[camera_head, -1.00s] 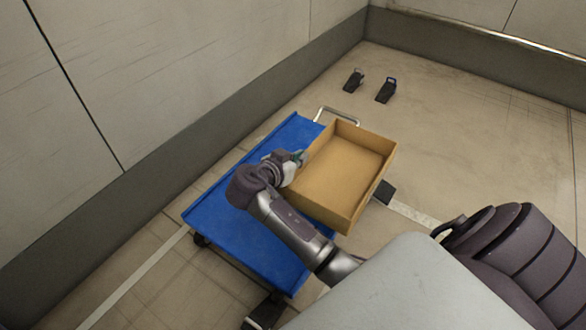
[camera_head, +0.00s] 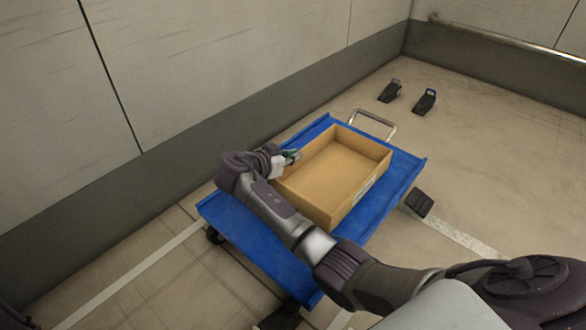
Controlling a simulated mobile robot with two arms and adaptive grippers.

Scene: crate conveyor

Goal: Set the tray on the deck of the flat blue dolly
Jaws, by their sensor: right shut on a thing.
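The tray (camera_head: 349,200) is an open tan box, empty inside, and looks level. It lies within the outline of the flat blue dolly (camera_head: 243,228), over the middle and far part of the deck. Whether its underside touches the deck or hangs just above it I cannot tell. My left gripper is not in view.
The dolly has a metal push handle (camera_head: 375,122) at its far end. Black wedge-like blocks (camera_head: 390,91) (camera_head: 424,102) stand on the floor beyond it, and another (camera_head: 420,202) is beside its right edge. A wall runs along the left.

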